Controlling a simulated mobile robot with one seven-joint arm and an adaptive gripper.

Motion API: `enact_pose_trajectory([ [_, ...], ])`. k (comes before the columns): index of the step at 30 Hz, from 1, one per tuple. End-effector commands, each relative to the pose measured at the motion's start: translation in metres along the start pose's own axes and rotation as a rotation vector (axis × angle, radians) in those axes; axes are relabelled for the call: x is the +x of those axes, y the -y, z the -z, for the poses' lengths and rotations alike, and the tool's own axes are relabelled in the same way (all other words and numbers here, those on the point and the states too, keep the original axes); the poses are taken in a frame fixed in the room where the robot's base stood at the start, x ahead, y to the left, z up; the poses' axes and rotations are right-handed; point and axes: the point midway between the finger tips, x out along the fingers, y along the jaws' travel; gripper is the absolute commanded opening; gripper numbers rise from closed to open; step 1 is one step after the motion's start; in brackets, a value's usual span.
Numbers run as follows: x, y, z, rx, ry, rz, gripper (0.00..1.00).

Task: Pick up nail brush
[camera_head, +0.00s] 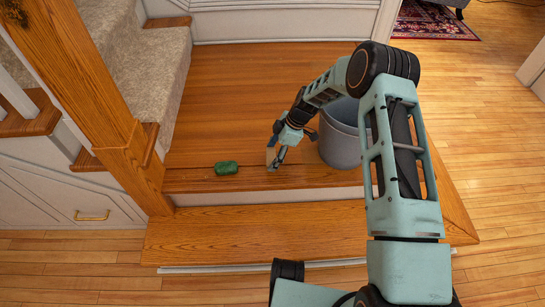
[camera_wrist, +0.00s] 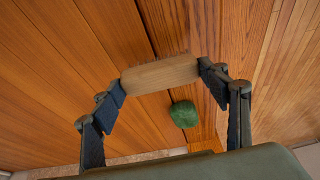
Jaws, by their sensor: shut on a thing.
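The nail brush (camera_wrist: 160,74) is a light wooden block with rounded ends. In the wrist view it spans between the two fingertips of my gripper (camera_wrist: 162,84), which is shut on its ends. In the head view my gripper (camera_head: 278,157) is above the wooden landing near its front edge, with the tan brush (camera_head: 271,156) at its fingers. I cannot tell whether the brush still touches the landing.
A green object (camera_head: 226,168) lies on the landing (camera_head: 225,100) left of my gripper; it also shows in the wrist view (camera_wrist: 184,114). A grey bin (camera_head: 340,140) stands close on the right. A wooden newel post (camera_head: 125,150) and carpeted stairs (camera_head: 145,75) are at left.

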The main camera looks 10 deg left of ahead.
Motion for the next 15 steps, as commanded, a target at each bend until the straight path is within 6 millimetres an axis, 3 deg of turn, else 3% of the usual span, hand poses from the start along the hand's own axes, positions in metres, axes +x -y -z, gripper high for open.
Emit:
enact_pose_trajectory([
  [5, -0.031, 0.014, 0.010, 0.000, 0.000, 0.000, 0.44],
  [11, -0.074, 0.049, 0.021, 0.000, 0.000, -0.001, 0.44],
  [15, -0.085, 0.078, 0.021, 0.001, 0.000, 0.001, 0.44],
])
